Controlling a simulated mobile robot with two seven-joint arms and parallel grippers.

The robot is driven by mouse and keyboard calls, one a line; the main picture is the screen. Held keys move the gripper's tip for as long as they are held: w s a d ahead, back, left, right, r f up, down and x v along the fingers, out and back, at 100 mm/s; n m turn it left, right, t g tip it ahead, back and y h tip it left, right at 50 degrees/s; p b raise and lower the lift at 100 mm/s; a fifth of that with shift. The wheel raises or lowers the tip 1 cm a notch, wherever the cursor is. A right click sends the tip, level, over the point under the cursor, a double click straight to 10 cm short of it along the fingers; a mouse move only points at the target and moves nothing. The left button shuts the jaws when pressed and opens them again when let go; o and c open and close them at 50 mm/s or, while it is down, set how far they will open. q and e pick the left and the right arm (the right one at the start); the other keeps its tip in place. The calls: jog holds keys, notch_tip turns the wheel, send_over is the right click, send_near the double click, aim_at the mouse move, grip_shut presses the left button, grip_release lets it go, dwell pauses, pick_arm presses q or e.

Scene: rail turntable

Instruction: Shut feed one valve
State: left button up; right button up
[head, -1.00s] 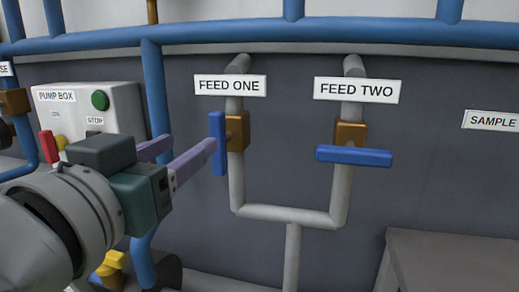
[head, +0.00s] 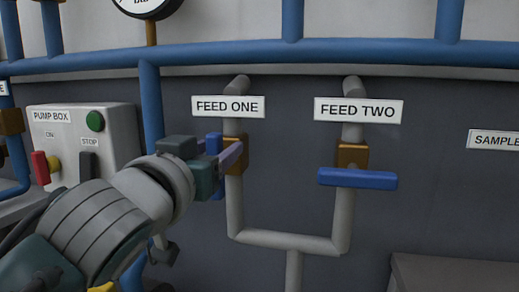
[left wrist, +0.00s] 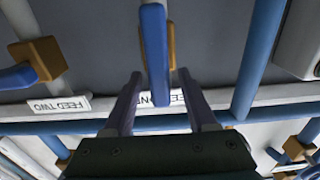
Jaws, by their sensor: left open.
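The feed one valve has a brass body (head: 237,160) on a grey pipe under the FEED ONE label (head: 228,106). Its blue handle (head: 213,144) stands upright, in line with the pipe, partly covered by my gripper. My left gripper (head: 227,152) is at this handle with its fingers open. In the left wrist view the blue handle (left wrist: 155,50) reaches between the two spread fingers (left wrist: 163,85), with gaps visible on both sides. My right gripper is not in view.
The feed two valve's blue handle (head: 357,179) lies crosswise to its pipe, to the right. The pump box (head: 85,150) with a red lever and buttons stands left, behind my arm. Blue pipes (head: 340,50) run above. A grey block (head: 450,275) is at lower right.

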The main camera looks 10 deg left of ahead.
pick_arm(q)
grip_shut()
dwell(0.4)
